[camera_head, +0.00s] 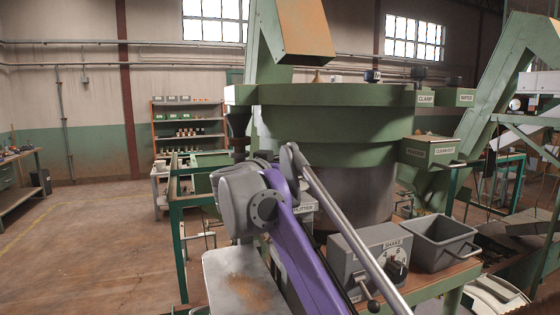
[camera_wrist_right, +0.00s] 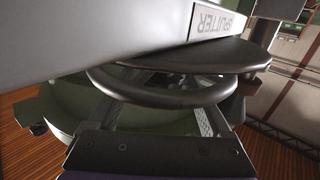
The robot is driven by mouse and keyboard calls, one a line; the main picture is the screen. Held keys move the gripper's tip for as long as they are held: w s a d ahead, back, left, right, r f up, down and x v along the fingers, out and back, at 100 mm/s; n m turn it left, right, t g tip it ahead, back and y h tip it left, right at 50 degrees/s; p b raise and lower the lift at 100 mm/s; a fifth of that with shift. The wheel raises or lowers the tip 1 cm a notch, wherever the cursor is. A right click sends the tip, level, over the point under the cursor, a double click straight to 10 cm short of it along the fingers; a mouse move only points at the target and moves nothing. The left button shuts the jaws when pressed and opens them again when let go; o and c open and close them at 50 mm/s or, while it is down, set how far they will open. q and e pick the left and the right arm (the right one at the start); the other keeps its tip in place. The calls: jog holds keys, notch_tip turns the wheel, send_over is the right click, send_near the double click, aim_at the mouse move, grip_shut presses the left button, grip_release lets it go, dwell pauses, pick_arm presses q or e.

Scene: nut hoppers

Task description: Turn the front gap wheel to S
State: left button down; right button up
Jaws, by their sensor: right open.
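In the right wrist view a dark round handwheel (camera_wrist_right: 165,96), with a ring rim and a dark disc (camera_wrist_right: 200,57) beside it, lies under a grey box edge. I take it for the front gap wheel, but no letter or pointer on it shows. My right gripper (camera_wrist_right: 160,84) is open, with its two fingers reaching to either side of the ring. Whether they touch it I cannot tell. In the head view my purple arm hides the wheel and this gripper. My left gripper is in neither view.
The splitter label (camera_wrist_right: 218,22) is upside down just above the wheel. In the head view a big green hopper (camera_head: 335,125) stands behind my arm. A grey shake dial box (camera_head: 375,262) and a grey bin (camera_head: 440,243) stand right of it. The floor at left is clear.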

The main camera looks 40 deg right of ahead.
grip_shut()
jog(key=m+g+p, duration=0.1)
jog(key=m+g+h+p, duration=0.1)
jog(key=g, duration=0.1)
jog(key=m+g+h+p, duration=0.1)
jog(key=m+g, duration=0.1)
jog(key=shift+r, duration=0.3)
jog(key=shift+f+m+g+p, duration=0.15)
jog(key=shift+m+g+p, duration=0.25)
jog(key=shift+g, duration=0.4)
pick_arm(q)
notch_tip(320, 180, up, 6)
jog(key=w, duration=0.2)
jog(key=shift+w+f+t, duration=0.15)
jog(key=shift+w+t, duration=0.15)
pick_arm(e)
grip_release()
jog(key=shift+f, duration=0.1)
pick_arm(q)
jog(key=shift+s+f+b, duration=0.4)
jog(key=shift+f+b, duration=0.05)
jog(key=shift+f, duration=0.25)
pick_arm(e)
jog(key=s+a, duration=0.1)
jog(key=a, duration=0.9)
jog(key=shift+s+a, duration=0.25)
jog(key=shift+a, duration=0.1)
